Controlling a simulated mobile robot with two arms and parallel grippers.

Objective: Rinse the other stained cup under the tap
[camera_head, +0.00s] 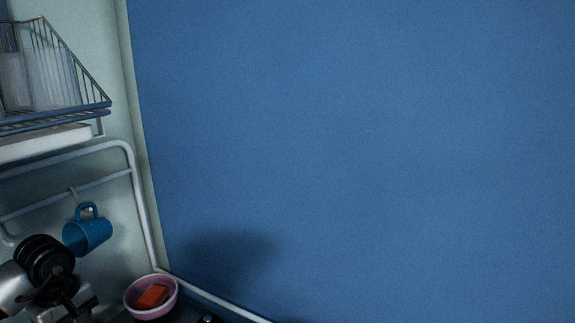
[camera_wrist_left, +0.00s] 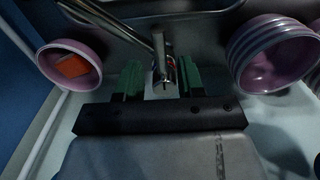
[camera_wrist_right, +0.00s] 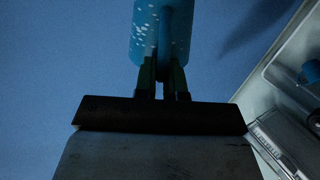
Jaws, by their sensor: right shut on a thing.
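A blue cup with white speckles (camera_wrist_right: 150,35) is in my right gripper (camera_wrist_right: 163,70) in the right wrist view. The fingers are shut on its narrow near part, which looks like the handle. The cup is cut off by the top edge, and its inside is hidden. I cannot tell whether the speckles are stains. In the left wrist view, my left gripper (camera_wrist_left: 160,82) is open, with its green fingers apart on both sides of the metal tap (camera_wrist_left: 164,68). The tap shows gaps to both fingers. The right gripper is not in the head view.
A pink bowl with an orange sponge (camera_head: 153,297) stands in the corner. A blue mug (camera_head: 88,232) hangs from the rail under a wire rack (camera_head: 75,105). A striped purple bowl (camera_wrist_left: 272,55) is right of the tap. The blue wall (camera_head: 350,150) fills most of the head view.

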